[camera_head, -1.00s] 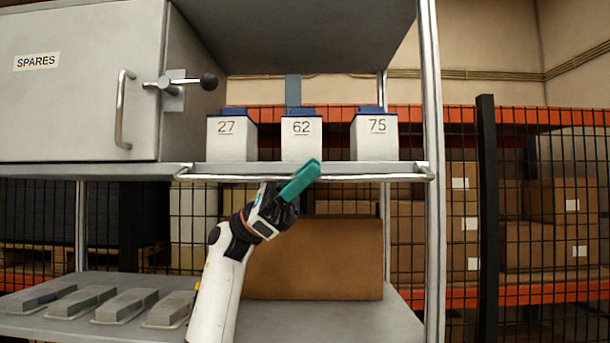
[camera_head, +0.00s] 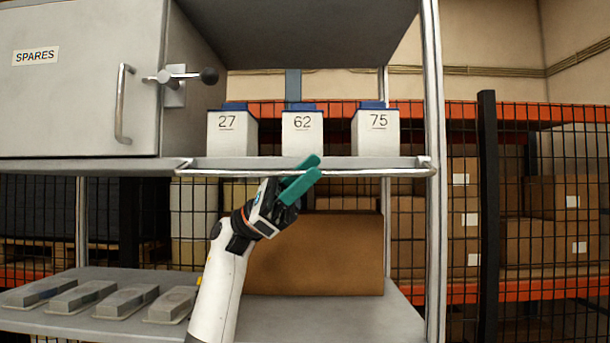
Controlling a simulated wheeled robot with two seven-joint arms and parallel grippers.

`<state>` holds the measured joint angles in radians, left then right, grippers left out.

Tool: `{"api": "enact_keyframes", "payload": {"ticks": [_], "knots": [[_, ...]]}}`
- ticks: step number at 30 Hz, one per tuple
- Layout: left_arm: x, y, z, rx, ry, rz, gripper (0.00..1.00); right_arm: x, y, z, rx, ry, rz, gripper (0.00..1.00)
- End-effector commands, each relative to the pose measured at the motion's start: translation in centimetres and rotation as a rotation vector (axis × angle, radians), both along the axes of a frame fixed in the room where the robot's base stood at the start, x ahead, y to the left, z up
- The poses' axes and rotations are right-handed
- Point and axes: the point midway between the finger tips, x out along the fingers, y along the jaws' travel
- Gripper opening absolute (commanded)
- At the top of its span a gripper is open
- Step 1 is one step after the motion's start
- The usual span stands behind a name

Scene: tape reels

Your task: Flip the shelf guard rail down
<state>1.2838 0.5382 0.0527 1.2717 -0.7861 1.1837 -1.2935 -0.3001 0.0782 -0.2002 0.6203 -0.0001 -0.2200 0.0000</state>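The guard rail (camera_head: 370,173) is a thin metal bar along the front edge of the upper shelf (camera_head: 260,163). It sits low, at about the height of that edge, with short bent ends at left and right, below the labels of the numbered boxes. My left gripper (camera_head: 308,168) has teal fingers, spread apart, at the middle of the rail. The upper finger overlaps the rail in the picture and the lower finger is just below it. I cannot tell whether either touches it. My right gripper is not in view.
White boxes marked 27 (camera_head: 227,140), 62 (camera_head: 301,143) and 75 (camera_head: 378,140) stand behind the rail. A grey SPARES cabinet (camera_head: 75,100) with a handle is at left. A brown carton (camera_head: 335,255) and several grey items (camera_head: 78,297) rest on the lower shelf. A metal post (camera_head: 433,230) stands at right.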

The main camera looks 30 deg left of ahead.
Motion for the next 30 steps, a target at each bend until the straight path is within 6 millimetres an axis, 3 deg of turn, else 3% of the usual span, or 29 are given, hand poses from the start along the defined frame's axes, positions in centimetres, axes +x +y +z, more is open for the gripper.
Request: {"api": "enact_keyframes", "payload": {"ticks": [8, 22, 30], "knots": [[-0.1, 1.3, -1.1, -0.003, 0.0, 0.002, 0.33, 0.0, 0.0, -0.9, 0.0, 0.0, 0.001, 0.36], [-0.5, 8.6, -6.5, -0.002, 0.001, 0.002, 0.33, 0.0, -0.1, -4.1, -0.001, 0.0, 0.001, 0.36], [-0.6, 9.8, -7.3, -0.001, -0.001, 0.001, 0.33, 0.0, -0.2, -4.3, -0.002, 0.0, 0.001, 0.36]]}}
